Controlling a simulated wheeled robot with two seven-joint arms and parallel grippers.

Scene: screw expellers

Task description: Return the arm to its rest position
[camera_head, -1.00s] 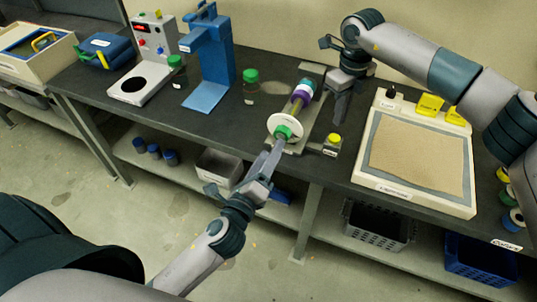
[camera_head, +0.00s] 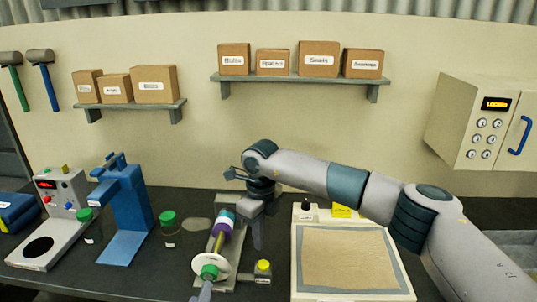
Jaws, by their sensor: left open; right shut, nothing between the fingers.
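My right arm reaches in from the right, and its gripper (camera_head: 257,238) hangs pointing down just right of the screw expeller (camera_head: 221,244). That gripper is shut and empty. The expeller has a teal and purple body, a white disc (camera_head: 211,266) and a green end piece (camera_head: 209,272) facing me. Only the tip of my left gripper (camera_head: 205,292) shows at the bottom edge, close below the green end piece. It is open; whether it touches the piece I cannot tell. The rest of my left arm is out of view.
A yellow-capped jar (camera_head: 263,271) and a green-capped jar (camera_head: 168,222) flank the expeller. A blue press (camera_head: 128,210) stands left. Shelves (camera_head: 300,80) of boxes and a locked cabinet (camera_head: 480,125) are on the wall.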

